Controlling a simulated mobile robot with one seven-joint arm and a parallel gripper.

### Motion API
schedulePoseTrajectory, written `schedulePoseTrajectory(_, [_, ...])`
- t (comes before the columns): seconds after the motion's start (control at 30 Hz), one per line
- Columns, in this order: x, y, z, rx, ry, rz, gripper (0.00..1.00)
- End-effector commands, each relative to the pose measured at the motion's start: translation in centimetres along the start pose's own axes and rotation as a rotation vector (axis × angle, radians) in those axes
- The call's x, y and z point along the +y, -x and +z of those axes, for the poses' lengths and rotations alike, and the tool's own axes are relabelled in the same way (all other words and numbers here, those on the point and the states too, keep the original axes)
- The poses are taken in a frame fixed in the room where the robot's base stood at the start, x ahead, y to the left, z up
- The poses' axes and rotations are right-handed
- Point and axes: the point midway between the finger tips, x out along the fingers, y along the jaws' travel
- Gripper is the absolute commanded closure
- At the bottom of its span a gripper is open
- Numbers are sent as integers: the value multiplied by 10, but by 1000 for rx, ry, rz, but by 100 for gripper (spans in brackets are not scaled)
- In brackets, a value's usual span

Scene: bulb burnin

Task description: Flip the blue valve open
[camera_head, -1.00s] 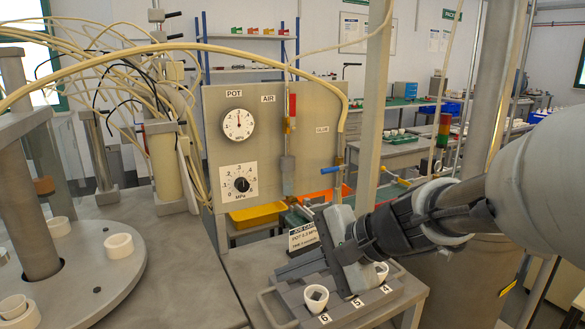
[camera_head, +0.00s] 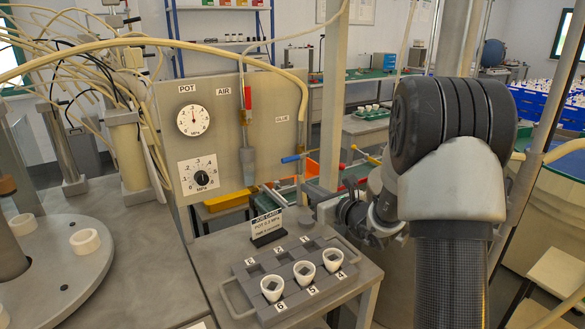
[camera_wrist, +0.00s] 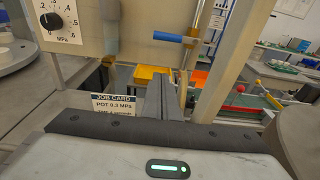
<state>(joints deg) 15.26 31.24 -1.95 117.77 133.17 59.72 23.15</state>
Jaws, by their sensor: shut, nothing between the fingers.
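The blue valve handle (camera_head: 292,158) sits low at the right side of the gauge panel, beside the vertical tan hose. It lies roughly level, crosswise to that hose. In the wrist view the blue handle (camera_wrist: 168,37) is above and beyond my fingertips, with a gap between. My gripper (camera_wrist: 160,82) is shut and empty, its fingers together and pointing toward the area below the valve.
A grey tray (camera_head: 240,277) with several slots holds three white cups at its front. A job card (camera_head: 267,226) stands behind it. A vertical post (camera_head: 331,110) stands right of the valve. Yellow and orange bins are behind and below.

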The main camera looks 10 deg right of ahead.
Motion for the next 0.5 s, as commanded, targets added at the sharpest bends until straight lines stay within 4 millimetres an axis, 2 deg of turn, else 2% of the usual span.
schedulePoseTrajectory(0.17, [0,-2,0,1,2,1,100])
schedulePoseTrajectory(0.27, [1,-11,-1,1,1,2,100])
schedulePoseTrajectory(0.5, [2,-57,-1,1,2,4,100])
